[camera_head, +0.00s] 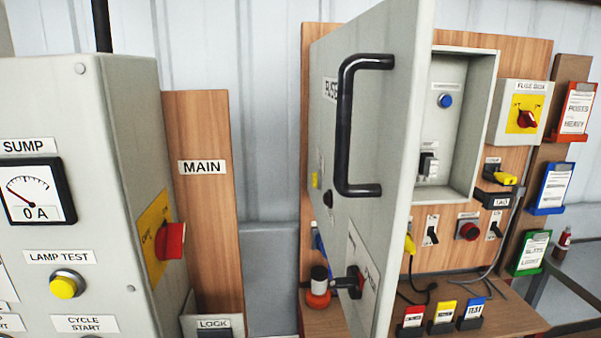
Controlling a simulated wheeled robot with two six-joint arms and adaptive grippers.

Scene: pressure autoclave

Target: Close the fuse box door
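The fuse box door (390,130) is a large grey panel standing wide open, swung out toward me. Its black bar handle (347,125) is on the face turned to the left. Neither of my grippers is in view.
A grey cabinet (90,140) with a gauge and a protruding red knob (170,241) fills the left side. A wooden ledge (505,318) with small coloured cards lies below the box. A wooden MAIN board (203,230) stands between cabinet and door.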

